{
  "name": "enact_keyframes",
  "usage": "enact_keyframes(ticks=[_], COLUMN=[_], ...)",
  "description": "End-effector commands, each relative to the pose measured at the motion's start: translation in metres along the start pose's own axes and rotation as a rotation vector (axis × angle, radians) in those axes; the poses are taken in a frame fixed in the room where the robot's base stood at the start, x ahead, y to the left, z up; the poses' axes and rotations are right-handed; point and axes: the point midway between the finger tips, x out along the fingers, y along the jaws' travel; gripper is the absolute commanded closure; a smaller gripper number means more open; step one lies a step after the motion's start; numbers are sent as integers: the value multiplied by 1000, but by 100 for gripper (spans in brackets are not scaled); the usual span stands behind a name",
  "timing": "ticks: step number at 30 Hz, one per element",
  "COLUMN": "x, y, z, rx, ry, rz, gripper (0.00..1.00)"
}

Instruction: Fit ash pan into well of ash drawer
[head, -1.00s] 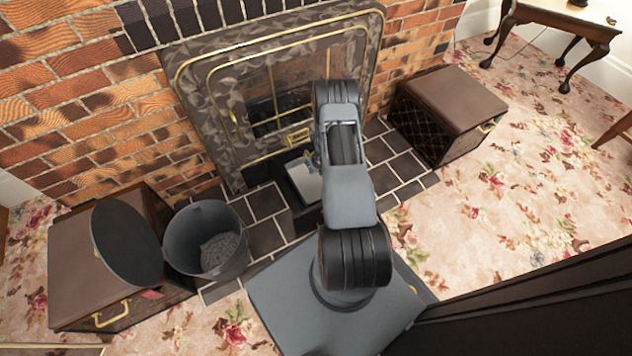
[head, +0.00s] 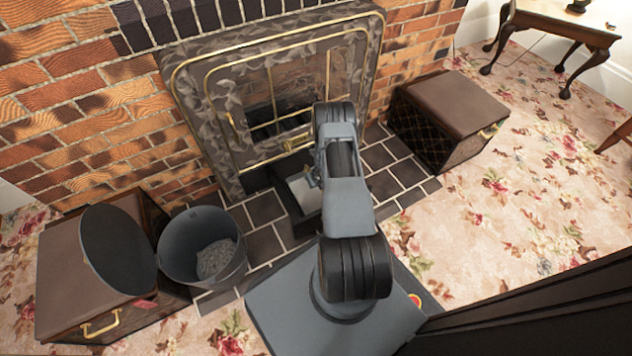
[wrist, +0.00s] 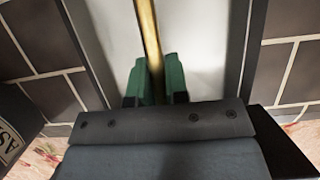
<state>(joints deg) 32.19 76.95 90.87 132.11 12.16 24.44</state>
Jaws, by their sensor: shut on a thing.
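The ash pan (wrist: 210,45) is light grey inside, with a brass bar handle (wrist: 149,30) running across it in the wrist view. My gripper (wrist: 157,82) has green fingertips shut on this handle. In the head view the pan (head: 305,192) shows pale within the outline of the dark ash drawer (head: 292,218), on the tiled hearth before the fireplace. My arm hides the right part of both. A dark wall runs along the pan's left side in the wrist view. I cannot tell how deep the pan sits or whether it rests on the well's floor.
A grey bucket of ash (head: 205,245) stands left of the drawer. Beside it is a brown box (head: 75,265) with a dark round lid leaning over it. Another brown box (head: 448,115) stands to the right. The fireplace surround (head: 215,110) rises behind. Carpet is clear at right.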

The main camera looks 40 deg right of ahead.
Motion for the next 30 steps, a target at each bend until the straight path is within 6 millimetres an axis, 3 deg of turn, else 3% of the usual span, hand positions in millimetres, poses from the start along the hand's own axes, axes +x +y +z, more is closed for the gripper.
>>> enact_keyframes(ticks=[3,4,12,22,30], x=[3,3,2,-5,-55], y=[0,0,0,0,0], z=[-1,-1,-1,1,3], rx=[0,0,0,0,1], ry=[-2,0,0,0,-1], rz=[0,0,0,0,0], gripper=[100,83,60,60,60])
